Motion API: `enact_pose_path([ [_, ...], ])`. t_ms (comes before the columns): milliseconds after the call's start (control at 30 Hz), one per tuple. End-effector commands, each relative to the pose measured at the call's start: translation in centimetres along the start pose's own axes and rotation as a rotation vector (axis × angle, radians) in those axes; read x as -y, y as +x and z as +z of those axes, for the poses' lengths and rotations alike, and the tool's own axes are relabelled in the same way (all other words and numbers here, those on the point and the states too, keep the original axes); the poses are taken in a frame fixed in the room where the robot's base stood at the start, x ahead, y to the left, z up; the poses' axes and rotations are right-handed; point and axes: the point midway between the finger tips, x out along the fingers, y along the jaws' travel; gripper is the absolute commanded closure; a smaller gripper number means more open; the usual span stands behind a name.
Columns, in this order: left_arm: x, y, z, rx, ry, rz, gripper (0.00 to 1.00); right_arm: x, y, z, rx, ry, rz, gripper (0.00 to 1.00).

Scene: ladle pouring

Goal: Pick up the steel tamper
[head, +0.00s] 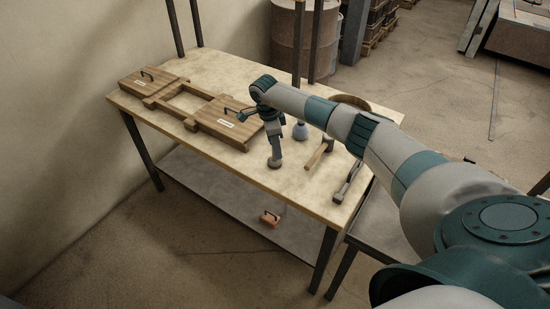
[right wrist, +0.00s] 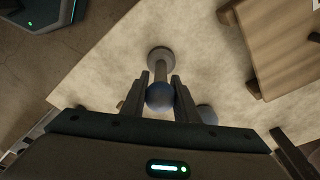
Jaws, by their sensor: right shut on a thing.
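The steel tamper (head: 274,162) stands near the front edge of the table, its round foot low at the tabletop; I cannot tell whether it touches. My right gripper (head: 275,136) comes down on it from above. In the right wrist view, the tamper's grey round foot (right wrist: 160,58) lies past the fingertips. Its short shaft and blue-grey knob sit between the two fingers of the right gripper (right wrist: 160,84), which are shut on it. The gripper hides most of the upper part in the head view. My left gripper is in neither view.
A wooden frame with two handled blocks (head: 230,122) fills the table's left side. A blue-grey object (head: 300,131), a wooden-handled hammer (head: 318,155) and a long metal tool (head: 348,181) lie to the right. A round rim (head: 352,101) shows behind my arm. An orange object (head: 269,217) sits on the lower shelf.

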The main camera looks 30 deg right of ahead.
Motion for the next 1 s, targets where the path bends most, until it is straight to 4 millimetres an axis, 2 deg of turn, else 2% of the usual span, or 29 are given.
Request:
enact_pose_path([
  [333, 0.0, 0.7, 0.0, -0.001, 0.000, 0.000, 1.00, 0.1, -0.9, -0.1, 0.001, 0.000, -0.003, 0.96],
  [567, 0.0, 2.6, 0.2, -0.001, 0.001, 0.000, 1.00, 0.2, -3.8, -0.6, 0.002, -0.001, -0.006, 0.96],
  [1000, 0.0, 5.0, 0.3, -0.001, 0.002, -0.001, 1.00, -4.3, -6.9, -6.3, -0.001, 0.000, -0.005, 0.96],
])
